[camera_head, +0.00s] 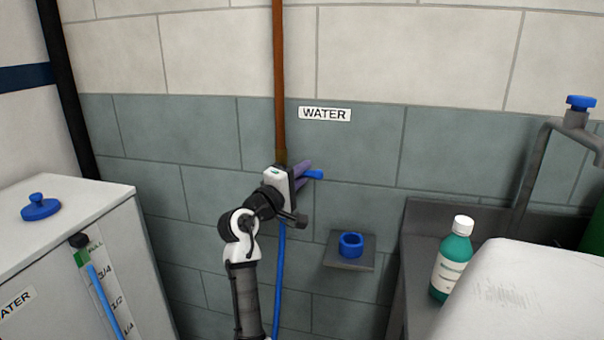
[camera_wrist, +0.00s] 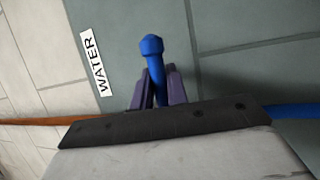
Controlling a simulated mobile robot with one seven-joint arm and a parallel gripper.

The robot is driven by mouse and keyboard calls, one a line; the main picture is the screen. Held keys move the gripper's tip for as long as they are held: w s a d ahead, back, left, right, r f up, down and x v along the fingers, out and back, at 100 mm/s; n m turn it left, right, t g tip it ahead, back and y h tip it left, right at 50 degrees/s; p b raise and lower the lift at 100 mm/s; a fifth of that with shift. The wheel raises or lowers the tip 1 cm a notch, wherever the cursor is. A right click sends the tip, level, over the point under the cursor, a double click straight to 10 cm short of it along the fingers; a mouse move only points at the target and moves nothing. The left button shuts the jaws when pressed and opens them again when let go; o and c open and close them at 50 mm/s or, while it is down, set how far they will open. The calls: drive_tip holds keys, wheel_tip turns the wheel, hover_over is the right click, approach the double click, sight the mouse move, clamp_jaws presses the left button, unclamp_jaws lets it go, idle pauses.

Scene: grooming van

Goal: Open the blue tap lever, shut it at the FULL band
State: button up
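The blue tap lever (camera_head: 314,174) sticks out to the right of the vertical pipe, across its line. In the wrist view the lever (camera_wrist: 153,62) stands between the two purple fingers. My gripper (camera_head: 303,175) is at the tap, its fingers on either side of the lever; whether they press on it is unclear. The tap body is hidden behind my gripper. The level gauge (camera_head: 101,285) on the white tank has a green band (camera_head: 82,258) by the FULL mark. The blue column (camera_head: 104,298) in it tops out just below that band, above the 3/4 mark.
A copper pipe (camera_head: 279,80) runs above the tap and a blue hose (camera_head: 279,285) below. A blue ring (camera_head: 351,245) sits on a small grey shelf (camera_head: 340,262). A green bottle (camera_head: 453,262) and a sink tap (camera_head: 577,118) are at right. A blue cap (camera_head: 40,208) lies on the tank (camera_head: 75,215).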

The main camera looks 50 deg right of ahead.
clamp_jaws()
drive_tip(key=shift+r+n+t+h+p, duration=0.35)
drive_tip(key=shift+r+n+p, duration=0.35)
drive_tip(key=shift+n+p, duration=0.3)
drive_tip(key=n+t+p, duration=0.1)
drive_tip(key=n, duration=0.1)
drive_tip(key=r+n+p, duration=0.1)
drive_tip(key=shift+w+a+r+n+t+h, duration=0.1)
drive_tip(key=shift+w+n+t+h, duration=0.1)
drive_tip(key=shift+n+t+h, duration=0.2)
drive_tip(key=o, duration=0.6)
unclamp_jaws()
drive_tip(key=shift+o, duration=0.2)
